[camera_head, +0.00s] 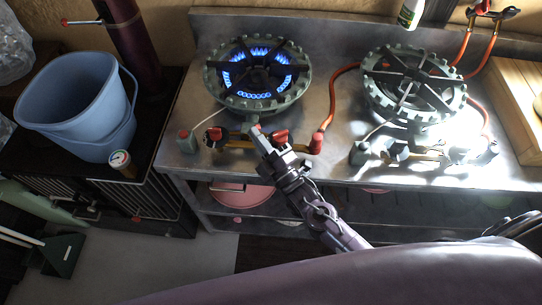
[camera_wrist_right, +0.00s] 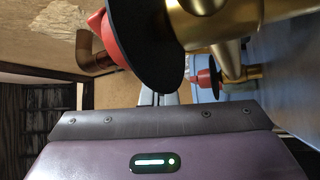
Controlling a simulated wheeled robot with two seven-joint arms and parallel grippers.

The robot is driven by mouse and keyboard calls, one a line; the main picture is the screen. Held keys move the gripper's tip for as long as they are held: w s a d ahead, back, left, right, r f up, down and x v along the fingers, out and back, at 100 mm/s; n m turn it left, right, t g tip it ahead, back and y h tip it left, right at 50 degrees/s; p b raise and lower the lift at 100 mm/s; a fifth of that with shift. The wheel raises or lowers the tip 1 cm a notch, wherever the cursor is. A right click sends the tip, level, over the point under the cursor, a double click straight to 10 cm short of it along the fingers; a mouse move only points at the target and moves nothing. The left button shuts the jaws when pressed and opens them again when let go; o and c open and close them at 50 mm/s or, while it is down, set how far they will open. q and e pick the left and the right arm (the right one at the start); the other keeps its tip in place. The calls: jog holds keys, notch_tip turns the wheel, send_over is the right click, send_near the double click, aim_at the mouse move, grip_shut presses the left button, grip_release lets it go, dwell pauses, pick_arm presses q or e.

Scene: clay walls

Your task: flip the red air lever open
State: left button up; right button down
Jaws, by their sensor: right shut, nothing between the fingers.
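The left burner (camera_head: 258,75) stands on the steel counter with blue flames lit. Along its front runs a brass pipe with red levers: one at the left end (camera_head: 214,135), one in the middle (camera_head: 279,136). Which is the air lever I cannot tell. My right gripper (camera_head: 255,130) is shut and empty at the pipe, just left of the middle red lever; contact is unclear. In the right wrist view a black disc (camera_wrist_right: 150,40) with a red part (camera_wrist_right: 100,30) sits on a brass fitting (camera_wrist_right: 212,20), close to the camera. My left gripper is not in view.
A second, unlit burner (camera_head: 412,85) stands to the right, with orange hoses (camera_head: 338,85) between and behind. A blue bucket (camera_head: 75,105) and a small gauge (camera_head: 121,160) stand at the left. A bottle (camera_head: 410,14) is at the back. Pink pans lie on the shelf below.

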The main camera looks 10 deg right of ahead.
jog(key=s+d+b, duration=0.1)
jog(key=s+d, duration=0.4)
jog(key=s, duration=0.6)
jog(key=shift+s+d+f, duration=0.15)
jog(key=shift+s+d, duration=0.05)
jog(key=shift+s, duration=0.15)
